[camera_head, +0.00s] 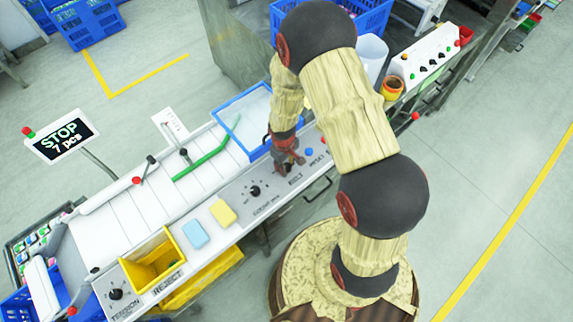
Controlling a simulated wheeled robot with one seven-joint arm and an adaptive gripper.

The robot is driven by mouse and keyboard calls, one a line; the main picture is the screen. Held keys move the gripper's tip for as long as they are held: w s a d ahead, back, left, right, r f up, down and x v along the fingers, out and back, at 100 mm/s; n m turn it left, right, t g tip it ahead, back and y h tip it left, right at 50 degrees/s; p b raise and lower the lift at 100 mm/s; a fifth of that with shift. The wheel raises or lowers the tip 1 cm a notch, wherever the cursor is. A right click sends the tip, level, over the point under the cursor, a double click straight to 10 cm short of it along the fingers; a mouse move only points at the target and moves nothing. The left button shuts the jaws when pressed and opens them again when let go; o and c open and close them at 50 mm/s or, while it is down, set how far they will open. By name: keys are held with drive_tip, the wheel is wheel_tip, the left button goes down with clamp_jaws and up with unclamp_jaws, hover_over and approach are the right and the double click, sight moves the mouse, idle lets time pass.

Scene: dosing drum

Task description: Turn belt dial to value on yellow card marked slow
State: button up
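My gripper (288,160) is over the control panel (232,196), just above the BELT label. It hides the dial there, and I cannot tell whether it touches it or whether its fingers are open or shut. A black dial (255,190) with tick marks shows to the left of my gripper. A yellow card-like piece (223,213) lies on the panel, beside a light blue one (195,235). I cannot read any writing on either.
A display (63,135) reads STOP, 7 pcs. A TENSION dial (115,294) and yellow REJECT bin (135,272) are at lower left. A blue-rimmed tray (228,103) stands behind my gripper. A blue button (309,152) is just right of it. Floor is clear at right.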

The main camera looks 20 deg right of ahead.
drive_tip(key=o, duration=0.3)
wheel_tip(320, 180, up, 12)
drive_tip(key=shift+s+a, duration=0.15)
drive_tip(key=shift+a, duration=0.2)
idle(0.3)
idle(0.4)
drive_tip(key=s+a+r+m+t+b, duration=0.1)
drive_tip(key=s+r+m+t+b, duration=0.1)
drive_tip(key=s+r+b, duration=0.4)
drive_tip(key=s+r+m+t+b, duration=0.2)
drive_tip(key=s+r+b, duration=0.4)
drive_tip(key=s+r, duration=0.4)
wheel_tip(320, 180, up, 5)
drive_tip(key=shift+a+f+t+y+b, duration=0.2)
drive_tip(key=shift+a+t+y+b, duration=0.15)
drive_tip(key=shift+t, duration=0.35)
drive_tip(key=shift+w+d, duration=0.1)
